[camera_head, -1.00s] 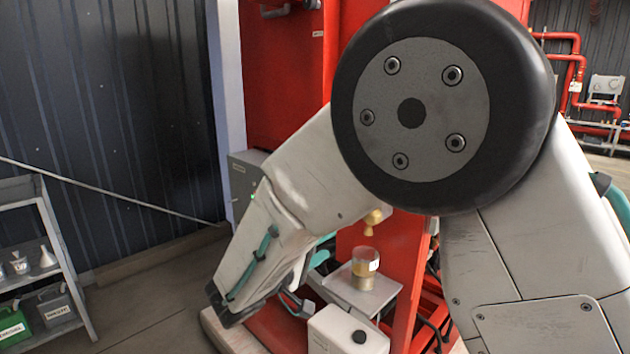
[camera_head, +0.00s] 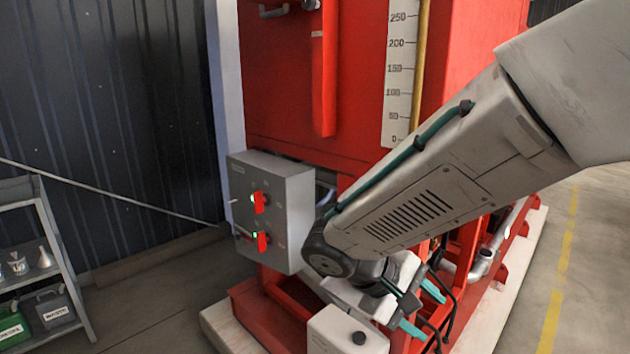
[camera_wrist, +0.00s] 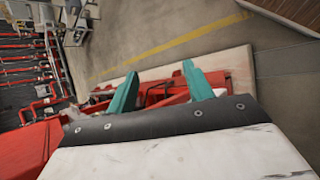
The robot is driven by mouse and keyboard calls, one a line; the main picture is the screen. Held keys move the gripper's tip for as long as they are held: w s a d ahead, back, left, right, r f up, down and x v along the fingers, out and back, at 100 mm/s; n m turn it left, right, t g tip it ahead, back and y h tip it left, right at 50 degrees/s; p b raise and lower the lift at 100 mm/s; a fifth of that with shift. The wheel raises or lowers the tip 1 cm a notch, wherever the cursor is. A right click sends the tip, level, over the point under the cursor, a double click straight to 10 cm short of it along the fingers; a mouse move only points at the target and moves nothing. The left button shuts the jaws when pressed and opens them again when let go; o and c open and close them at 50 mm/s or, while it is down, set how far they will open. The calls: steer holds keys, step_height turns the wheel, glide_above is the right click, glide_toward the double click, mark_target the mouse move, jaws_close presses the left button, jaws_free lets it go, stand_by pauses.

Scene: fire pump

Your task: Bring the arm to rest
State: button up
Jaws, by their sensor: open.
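My arm (camera_head: 440,195) reaches down from the upper right in the head view, with its wrist low in front of the red pump unit. My gripper (camera_head: 424,309) is near the bottom middle, its two teal fingers apart with nothing visible between them. In the wrist view, the gripper (camera_wrist: 160,70) shows the fingers spread over the red frame and pale plinth.
A grey control box (camera_head: 272,210) with two red switches and green lights is just left of my wrist. A red tank (camera_head: 290,90) with a level scale (camera_head: 402,75) stands behind. A shelf (camera_head: 50,270) holds cans and funnels at left. Floor (camera_head: 585,260) at right is clear.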

steer(key=s+d+r+m+y, duration=0.3)
steer(key=s+d+y, duration=0.1)
steer(key=s, duration=0.3)
steer(key=s+d+r+m+t+y, duration=0.1)
steer(key=s+d+r+m+y, duration=0.2)
steer(key=s, duration=0.5)
steer(key=shift+s+d+r+m+y, duration=0.2)
steer(key=shift+d+r+m+y, duration=0.25)
steer(key=shift+d+y, duration=0.6)
